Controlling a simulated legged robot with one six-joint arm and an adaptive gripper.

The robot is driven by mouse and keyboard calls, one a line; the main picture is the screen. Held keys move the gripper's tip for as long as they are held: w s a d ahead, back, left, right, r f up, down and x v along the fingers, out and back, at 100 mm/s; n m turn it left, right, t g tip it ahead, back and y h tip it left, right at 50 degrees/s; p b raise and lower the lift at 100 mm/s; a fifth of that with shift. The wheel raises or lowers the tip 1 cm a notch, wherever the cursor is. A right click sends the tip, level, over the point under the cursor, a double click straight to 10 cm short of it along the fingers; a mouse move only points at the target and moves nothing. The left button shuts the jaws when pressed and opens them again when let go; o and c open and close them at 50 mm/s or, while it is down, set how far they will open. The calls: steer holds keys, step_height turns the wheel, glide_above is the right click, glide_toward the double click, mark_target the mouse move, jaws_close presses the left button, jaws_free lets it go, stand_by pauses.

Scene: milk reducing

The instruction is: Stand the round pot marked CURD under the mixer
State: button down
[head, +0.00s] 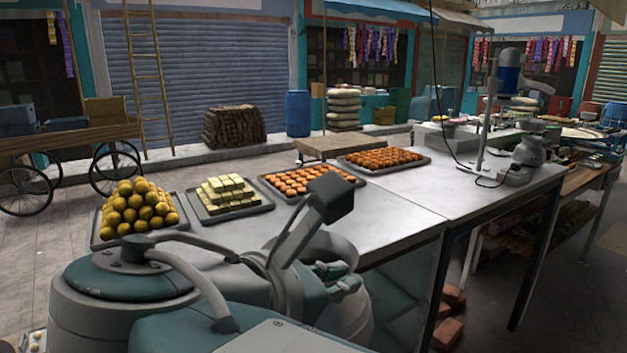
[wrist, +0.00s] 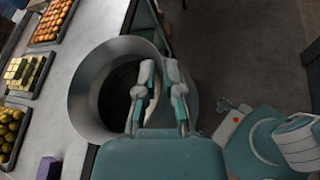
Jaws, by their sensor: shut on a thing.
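A round metal pot (wrist: 84,85) with a dark inside shows in the wrist view, over the long edge of the pale table. No CURD mark is visible on it. My gripper (wrist: 160,68) is shut on the pot's rim, one finger on each side of the wall. Whether the pot's base touches anything cannot be told. The mixer, with a blue motor (head: 510,79) on an upright stand, is at the far right end of the table.
Trays of yellow balls (head: 138,212), pale blocks (head: 230,192) and orange sweets (head: 303,182) line the table's far side. Another orange tray (head: 383,161) stands farther along. The metal tabletop (head: 455,188) between there and the mixer is mostly clear. A cable hangs near the mixer.

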steer(key=w+d+f+m+g+h, duration=0.1)
steer(key=w+d+f, duration=0.45)
steer(key=f, duration=1.05)
steer(key=w+d+f, duration=0.3)
steer(key=w+f, duration=0.6)
steer(key=f, duration=0.7)
steer(key=w+d+f+m+g+h, duration=0.1)
steer(key=w+d+f, duration=0.5)
steer(key=f, duration=1)
steer(key=w+r+n+t+y, duration=0.1)
steer(key=r+n+t+y, duration=0.1)
steer(key=r, duration=0.3)
steer(key=w+a+r+n+t+y, duration=0.1)
steer(key=w+r+n+t+y, duration=0.1)
steer(key=r+n+y, duration=0.2)
steer(key=shift+w+a+r+n+t+y, duration=0.25)
steer(key=shift+r+n+t+y, duration=0.25)
steer(key=shift+r, duration=0.75)
